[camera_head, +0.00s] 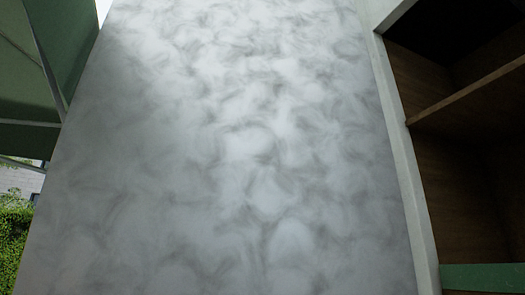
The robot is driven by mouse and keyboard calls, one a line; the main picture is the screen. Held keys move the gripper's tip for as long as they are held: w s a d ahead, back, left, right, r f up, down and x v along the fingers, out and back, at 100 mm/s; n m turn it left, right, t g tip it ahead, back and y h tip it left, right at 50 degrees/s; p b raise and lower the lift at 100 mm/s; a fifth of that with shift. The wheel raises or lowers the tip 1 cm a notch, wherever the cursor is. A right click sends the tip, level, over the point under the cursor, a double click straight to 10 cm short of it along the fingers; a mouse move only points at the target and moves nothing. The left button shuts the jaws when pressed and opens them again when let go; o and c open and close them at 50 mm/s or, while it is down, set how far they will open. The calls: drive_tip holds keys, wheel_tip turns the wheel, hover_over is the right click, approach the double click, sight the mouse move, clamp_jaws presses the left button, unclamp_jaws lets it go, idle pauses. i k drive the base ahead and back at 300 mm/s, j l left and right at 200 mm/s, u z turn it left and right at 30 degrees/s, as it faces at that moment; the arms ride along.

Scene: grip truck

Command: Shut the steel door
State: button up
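A large grey steel door (225,150) with a mottled, brushed surface fills the middle of the head view. It looks very close to the camera. Its right edge runs beside a pale frame (408,150). I cannot tell from this view how far open the door stands. No handle shows on the visible part. My gripper is not in view.
An open compartment with brown wooden shelves (470,95) lies to the right of the pale frame. A green strip (485,277) crosses its lower part. Green panels (45,60) stand at the upper left, with a hedge (15,245) below them.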

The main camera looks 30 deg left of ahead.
sight(202, 147)
drive_tip(key=j+z, duration=0.4)
drive_tip(key=k+j+z, duration=0.15)
drive_tip(key=j+z, duration=0.25)
drive_tip(key=k+j+z, duration=0.15)
drive_tip(key=j+z, duration=0.25)
drive_tip(key=k+j+z, duration=0.2)
drive_tip(key=k+j, duration=0.6)
drive_tip(key=j, duration=0.35)
drive_tip(key=k+j+z, duration=0.25)
drive_tip(key=k+j, duration=0.65)
drive_tip(key=j, duration=0.15)
drive_tip(key=k+j, duration=0.8)
drive_tip(key=j, duration=0.2)
drive_tip(key=k+j, duration=0.15)
drive_tip(key=j, duration=0.15)
drive_tip(key=i+l, duration=0.3)
drive_tip(key=l, duration=0.25)
